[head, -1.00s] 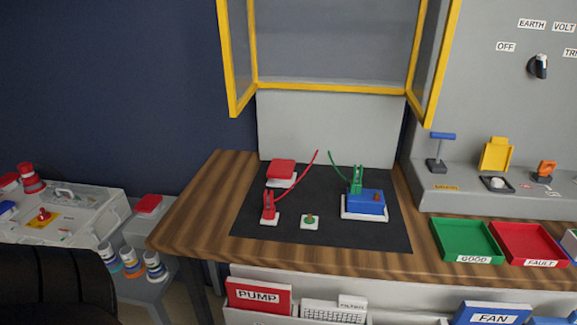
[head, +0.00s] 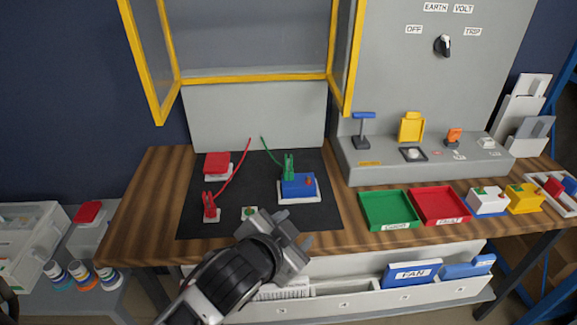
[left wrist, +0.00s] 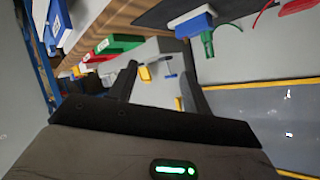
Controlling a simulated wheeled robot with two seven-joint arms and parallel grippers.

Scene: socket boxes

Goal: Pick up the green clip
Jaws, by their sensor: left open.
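In the left wrist view the clip (left wrist: 207,42) appears upside down below the blue block, right of the fingers. My left gripper (head: 284,232) is open and empty, in front of the mat's near edge, nearer than the clip and apart from it. It also shows in the left wrist view (left wrist: 158,56). My right gripper is not in view.
A red clip (head: 211,207) with a red lead stands left on the mat (head: 250,170). A small white base with a green post (head: 249,213) sits close behind my gripper. A green tray (head: 390,209) and a red tray (head: 440,206) lie to the right. A yellow-framed cabinet stands behind.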

